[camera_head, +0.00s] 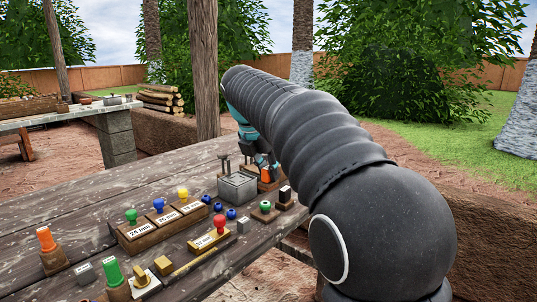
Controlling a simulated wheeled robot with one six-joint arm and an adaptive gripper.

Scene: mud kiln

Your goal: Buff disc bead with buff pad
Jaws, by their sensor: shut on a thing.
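My gripper (262,164) is at the far part of the table, partly hidden behind my own black arm. Its fingers are low over the table, shut on a small orange-and-brown piece (268,174); I cannot tell whether this is the buff pad. A green ring-shaped bead (265,205) sits on a small brown stand in front of the gripper. Several blue beads (217,206) lie loose to its left. I cannot tell which bead is the disc bead. A pale block with a black top (285,194) stands right of the green bead.
A grey metal box with levers (237,188) stands just left of the gripper. A wooden rack with labelled, coloured-knob pieces (160,222) is further left. A red-knobbed holder (218,228) and orange (46,240) and green (113,273) pieces stand nearer. Bare planks lie at the left.

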